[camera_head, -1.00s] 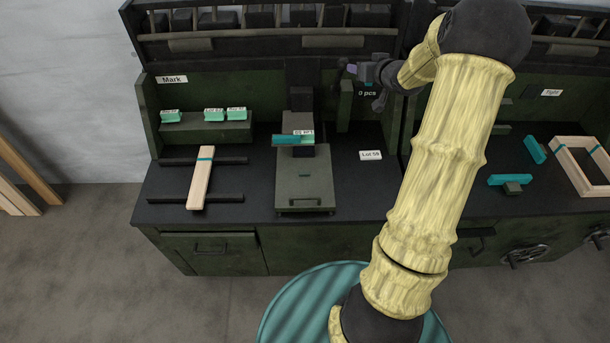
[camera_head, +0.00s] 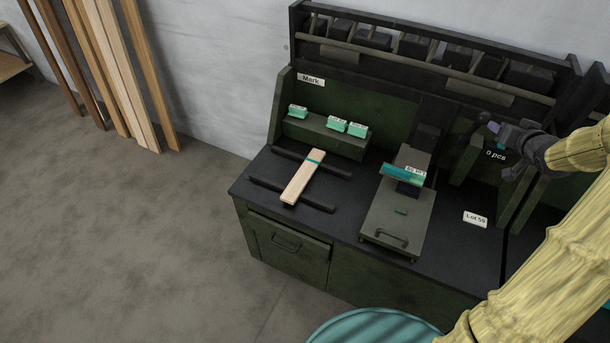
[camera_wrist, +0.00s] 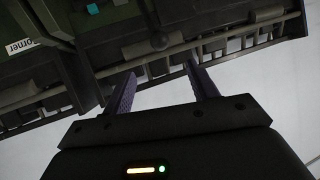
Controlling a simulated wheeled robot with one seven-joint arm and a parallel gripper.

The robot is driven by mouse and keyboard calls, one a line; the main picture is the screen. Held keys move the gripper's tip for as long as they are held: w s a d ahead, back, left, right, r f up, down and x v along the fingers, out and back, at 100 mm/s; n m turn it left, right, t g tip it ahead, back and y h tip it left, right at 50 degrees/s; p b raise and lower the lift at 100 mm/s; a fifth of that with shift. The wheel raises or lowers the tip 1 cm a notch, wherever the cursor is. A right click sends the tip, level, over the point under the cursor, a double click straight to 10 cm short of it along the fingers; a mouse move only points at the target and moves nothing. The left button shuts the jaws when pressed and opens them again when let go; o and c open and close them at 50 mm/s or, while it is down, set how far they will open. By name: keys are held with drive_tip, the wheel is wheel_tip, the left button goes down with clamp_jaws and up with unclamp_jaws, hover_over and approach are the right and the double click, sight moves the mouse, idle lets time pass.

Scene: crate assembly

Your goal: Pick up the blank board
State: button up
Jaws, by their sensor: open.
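The blank board (camera_head: 301,184) is a pale wooden plank with a teal band near its far end. In the head view it lies across two dark rails (camera_head: 293,195) on the left part of the bench. My gripper (camera_head: 490,125) is at the right of the head view, well to the right of the board and raised near the back of the bench. In the wrist view my gripper (camera_wrist: 160,92) shows two purple-grey fingers spread apart with nothing between them. The board is not visible in the wrist view.
A press-like fixture (camera_head: 398,219) with a teal block on it stands right of the board. A small shelf (camera_head: 326,135) with several teal stamps is behind the board. A rack (camera_head: 430,62) runs along the back. Open floor (camera_head: 130,240) lies to the left.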

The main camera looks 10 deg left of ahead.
drive_tip(key=shift+a, duration=0.1)
drive_tip(key=s+a+f+g+h, duration=0.1)
drive_tip(key=s+a+g, duration=0.3)
drive_tip(key=s+a, duration=0.6)
drive_tip(key=s+a+f+g, duration=0.1)
drive_tip(key=s+a+g, duration=0.2)
drive_tip(key=s+a, duration=0.4)
drive_tip(key=s+a+f+n+g, duration=0.1)
drive_tip(key=s+a+f+g, duration=0.1)
drive_tip(key=s+a, duration=0.5)
drive_tip(key=s+g, duration=0.1)
drive_tip(key=s, duration=0.5)
drive_tip(key=shift+y, duration=0.3)
drive_tip(key=shift+c, duration=0.5)
drive_tip(key=c, duration=0.3)
drive_tip(key=shift+a, duration=0.15)
drive_tip(key=shift+c, duration=0.5)
